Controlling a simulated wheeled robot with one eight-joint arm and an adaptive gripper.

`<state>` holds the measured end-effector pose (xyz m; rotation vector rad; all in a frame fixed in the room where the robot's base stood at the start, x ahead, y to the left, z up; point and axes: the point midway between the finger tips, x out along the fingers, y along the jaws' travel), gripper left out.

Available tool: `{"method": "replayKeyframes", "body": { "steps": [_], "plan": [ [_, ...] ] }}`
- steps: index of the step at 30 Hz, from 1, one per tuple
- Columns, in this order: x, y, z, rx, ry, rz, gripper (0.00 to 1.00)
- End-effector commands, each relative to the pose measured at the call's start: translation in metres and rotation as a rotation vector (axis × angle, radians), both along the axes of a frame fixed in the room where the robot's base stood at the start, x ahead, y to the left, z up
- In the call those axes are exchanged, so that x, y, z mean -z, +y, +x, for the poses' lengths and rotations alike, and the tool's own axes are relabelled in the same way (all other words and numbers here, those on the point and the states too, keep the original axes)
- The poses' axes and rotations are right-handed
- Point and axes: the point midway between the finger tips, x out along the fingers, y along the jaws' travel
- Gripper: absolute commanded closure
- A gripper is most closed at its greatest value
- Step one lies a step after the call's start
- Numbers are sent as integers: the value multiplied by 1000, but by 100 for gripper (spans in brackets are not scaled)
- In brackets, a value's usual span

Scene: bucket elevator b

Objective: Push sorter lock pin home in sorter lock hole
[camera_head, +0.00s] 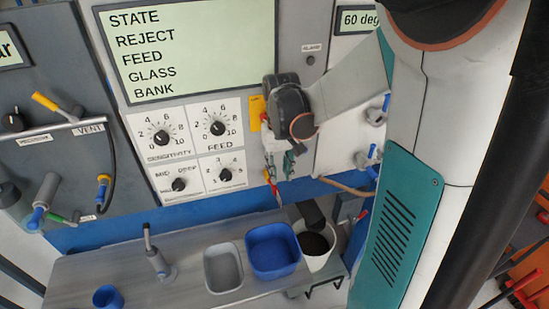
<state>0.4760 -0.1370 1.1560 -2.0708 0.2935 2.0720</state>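My gripper (277,176) hangs at the end of my arm in front of the grey panel, right of the FEED dials and above the shelf with the bins. Its fingers are small in view and partly covered by the wrist, so I cannot tell whether they are open or shut. A thin red piece (275,190) shows just below the fingertips; I cannot tell whether it is the lock pin or whether it is held. A yellow tag (256,112) is on the panel beside my wrist. I cannot make out the sorter lock hole.
A display (190,45) and several dials (163,138) are on the panel. Below, the grey shelf (85,275) bears a lever on a stand (156,258), a blue cup (108,297), a grey tray (223,286) and a blue bin (272,228). A white bucket (316,262) is to their right.

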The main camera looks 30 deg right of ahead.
Motion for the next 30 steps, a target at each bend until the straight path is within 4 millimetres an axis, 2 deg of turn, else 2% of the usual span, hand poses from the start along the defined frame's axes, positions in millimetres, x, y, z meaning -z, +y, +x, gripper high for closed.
{"method": "replayKeyframes", "body": {
  "steps": [12, 18, 24, 30],
  "plan": [
    [76, 0, 0, 0, -1, 0, 74],
    [105, 0, 0, -1, -1, 0, 74],
    [118, 0, 0, -1, -1, 0, 74],
    [120, 0, 0, -1, -1, 0, 74]
  ]
}}
